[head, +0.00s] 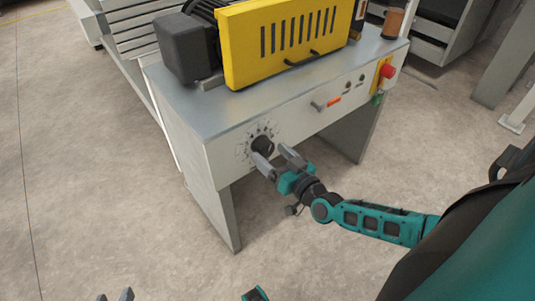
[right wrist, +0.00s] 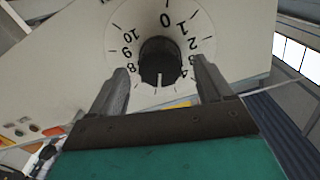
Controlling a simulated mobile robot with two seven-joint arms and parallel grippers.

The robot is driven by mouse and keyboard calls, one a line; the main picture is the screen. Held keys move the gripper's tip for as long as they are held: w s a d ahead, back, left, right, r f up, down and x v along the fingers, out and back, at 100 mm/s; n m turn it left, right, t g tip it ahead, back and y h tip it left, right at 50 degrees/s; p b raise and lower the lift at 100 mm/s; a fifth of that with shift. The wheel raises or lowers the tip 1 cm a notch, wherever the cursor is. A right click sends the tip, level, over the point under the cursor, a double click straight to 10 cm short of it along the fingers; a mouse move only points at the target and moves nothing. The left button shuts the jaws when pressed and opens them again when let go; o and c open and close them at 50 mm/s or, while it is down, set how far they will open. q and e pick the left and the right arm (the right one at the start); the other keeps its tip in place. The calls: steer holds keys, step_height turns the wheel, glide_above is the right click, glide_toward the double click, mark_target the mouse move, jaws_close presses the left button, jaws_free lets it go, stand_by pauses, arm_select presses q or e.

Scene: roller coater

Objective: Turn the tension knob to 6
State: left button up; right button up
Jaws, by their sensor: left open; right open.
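The tension knob (head: 262,145) is a round black knob on the front panel of the machine, with a printed number dial around it. In the right wrist view the knob (right wrist: 160,62) shows a white pointer line on its lower side, between the visible 4 and 8. The numbers in that part are hidden. My right gripper (head: 277,155) is open in front of the knob; in the right wrist view its fingers (right wrist: 162,84) stand on either side of it with gaps. My left gripper (head: 114,296) is open and empty at the bottom edge, far from the panel.
A yellow slotted cover (head: 285,45) sits on top. The concrete floor (head: 100,190) at the left is clear.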

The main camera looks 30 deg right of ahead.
steer(key=shift+w+a, duration=0.1)
steer(key=shift+w, duration=1.1)
steer(key=shift+c, duration=0.4)
steer(key=c, duration=1)
steer(key=shift+o, duration=0.2)
steer(key=shift+m, duration=0.5)
steer(key=o, duration=1)
steer(key=shift+o, duration=0.2)
